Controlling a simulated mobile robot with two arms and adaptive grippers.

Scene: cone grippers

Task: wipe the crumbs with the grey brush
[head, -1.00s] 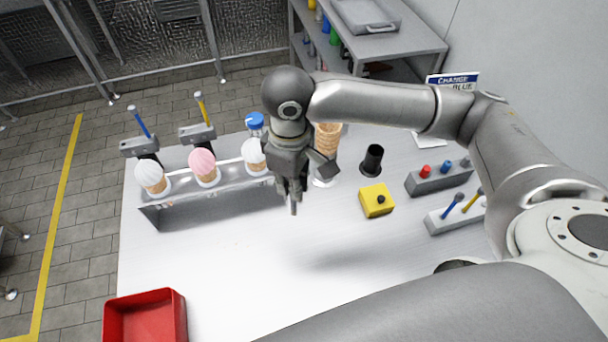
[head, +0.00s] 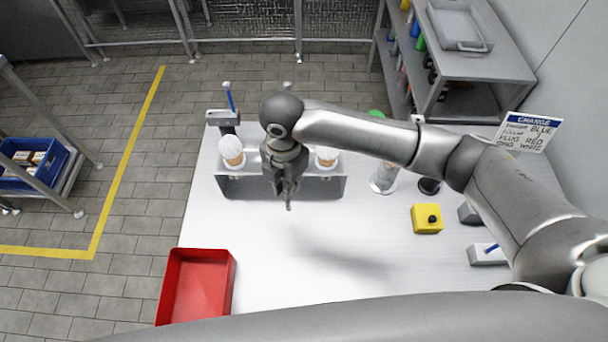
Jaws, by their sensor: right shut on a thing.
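My right gripper (head: 287,190) hangs over the white table, in front of the middle of the cone rack, fingers pointing down. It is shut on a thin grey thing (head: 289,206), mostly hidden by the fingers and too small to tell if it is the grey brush. Its tip looks to be above the table top (head: 300,265). I can make out no crumbs on the bare table and no other grey brush. My left gripper is not in view.
The metal rack (head: 243,187) holds white-topped cones (head: 232,150) just behind my gripper. A red tray (head: 197,285) lies at the table's front left. A yellow box with a black knob (head: 427,219) stands right. The table's front middle is clear.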

